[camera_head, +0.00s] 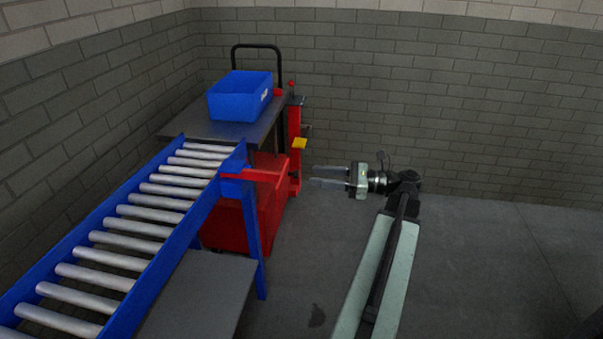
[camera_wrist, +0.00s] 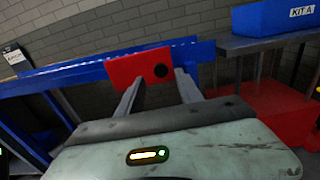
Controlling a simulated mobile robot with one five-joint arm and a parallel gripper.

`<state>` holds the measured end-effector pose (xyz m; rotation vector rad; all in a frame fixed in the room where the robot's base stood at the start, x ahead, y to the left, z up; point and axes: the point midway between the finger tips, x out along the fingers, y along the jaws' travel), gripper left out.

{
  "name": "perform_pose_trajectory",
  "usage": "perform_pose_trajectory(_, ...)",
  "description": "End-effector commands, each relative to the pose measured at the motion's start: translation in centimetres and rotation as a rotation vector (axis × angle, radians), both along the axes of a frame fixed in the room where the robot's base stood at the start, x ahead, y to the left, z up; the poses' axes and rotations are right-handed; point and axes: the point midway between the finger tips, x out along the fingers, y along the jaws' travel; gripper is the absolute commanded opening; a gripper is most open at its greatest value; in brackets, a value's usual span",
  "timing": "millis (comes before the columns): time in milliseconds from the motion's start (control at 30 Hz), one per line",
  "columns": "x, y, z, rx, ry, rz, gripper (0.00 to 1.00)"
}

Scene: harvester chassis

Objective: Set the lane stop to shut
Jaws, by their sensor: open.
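A red plate with a dark round spot shows in the wrist view (camera_wrist: 140,66), against the blue conveyor rail. It looks like the lane stop. In the wrist view my two fingers (camera_wrist: 160,77) reach towards the red plate, one near each side. I cannot tell whether they touch it.
The roller lane (camera_head: 127,210) has blue rails and no load. A blue bin (camera_head: 238,102) stands on a dark table (camera_head: 195,130) at its far end; it reads KIT A in the wrist view (camera_wrist: 275,17). A red post with a yellow piece (camera_head: 300,143) stands close by. Floor on the right is clear.

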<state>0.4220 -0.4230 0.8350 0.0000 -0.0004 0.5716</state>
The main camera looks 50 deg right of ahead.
Motion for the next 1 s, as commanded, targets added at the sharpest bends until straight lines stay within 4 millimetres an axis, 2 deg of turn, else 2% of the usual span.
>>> perform_pose_trajectory(100, 1.8, 1.3, 0.0, 0.000, 0.000, -0.002, 0.43)
perform_pose_trajectory(300, 4.0, 2.5, 0.0, 0.000, 0.000, -0.007, 0.43)
perform_pose_trajectory(633, 4.5, 2.7, 0.0, 0.000, 0.000, -0.010, 0.43)
perform_pose_trajectory(700, 4.5, 2.6, 0.0, 0.000, 0.000, -0.010, 0.23)
perform_pose_trajectory(800, 4.5, 2.6, 0.0, 0.000, 0.000, -0.010, 0.00)
perform_pose_trajectory(1000, 4.5, 2.6, 0.0, 0.000, 0.000, -0.011, 0.00)
